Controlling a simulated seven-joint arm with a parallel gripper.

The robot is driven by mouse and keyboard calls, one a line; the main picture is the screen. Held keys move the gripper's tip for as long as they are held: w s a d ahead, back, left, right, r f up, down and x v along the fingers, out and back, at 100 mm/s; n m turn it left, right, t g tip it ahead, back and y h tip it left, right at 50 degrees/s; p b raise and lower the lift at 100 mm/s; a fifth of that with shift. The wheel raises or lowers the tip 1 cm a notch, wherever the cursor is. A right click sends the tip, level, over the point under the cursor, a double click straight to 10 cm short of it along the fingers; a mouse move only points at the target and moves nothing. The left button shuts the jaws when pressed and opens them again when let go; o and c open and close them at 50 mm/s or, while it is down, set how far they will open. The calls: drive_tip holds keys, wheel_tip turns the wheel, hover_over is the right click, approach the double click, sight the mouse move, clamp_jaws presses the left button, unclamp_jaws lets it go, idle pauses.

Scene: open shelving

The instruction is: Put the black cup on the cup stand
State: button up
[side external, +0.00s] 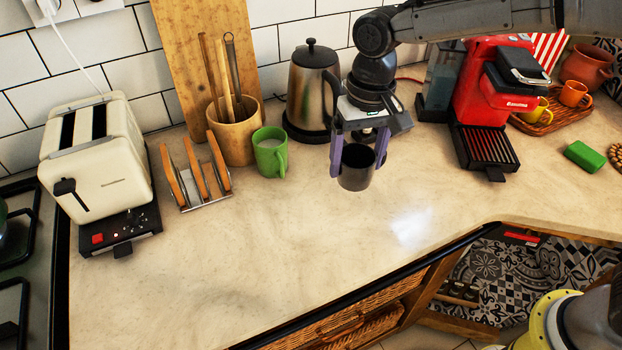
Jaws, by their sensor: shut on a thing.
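The black cup (355,181) is upright between the fingers of my gripper (358,160), near the middle of the side external view. My gripper points down and is shut on the cup, with a purple finger on each side of it. The cup appears to be above the counter, though its exact height is hard to judge. The red coffee machine (486,88) is to the right of my gripper. Its black slatted drip tray (486,148) sticks out at the front, is empty, and looks like the cup stand. No handle on the black cup can be made out.
A steel kettle (309,85) stands behind my gripper. A green mug (270,153), utensil pot (235,138), wooden rack (195,175) and toaster (97,150) are to the left. The front counter is clear.

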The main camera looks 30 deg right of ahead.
drive_tip(key=w+a+f, duration=0.1)
drive_tip(key=w+f, duration=0.1)
drive_tip(key=w+a+f, duration=0.1)
drive_tip(key=w+f, duration=0.1)
drive_tip(key=w+a+f, duration=0.1)
drive_tip(key=w+f, duration=0.1)
drive_tip(key=shift+w+a+f, duration=0.25)
drive_tip(key=shift+w+f, duration=0.1)
drive_tip(key=shift+f, duration=0.15)
drive_tip(key=shift+w+a+f, duration=0.1)
drive_tip(key=shift+f, duration=1.5)
drive_tip(key=o, duration=1.2)
drive_tip(key=shift+f, duration=0.15)
drive_tip(key=shift+o, duration=0.2)
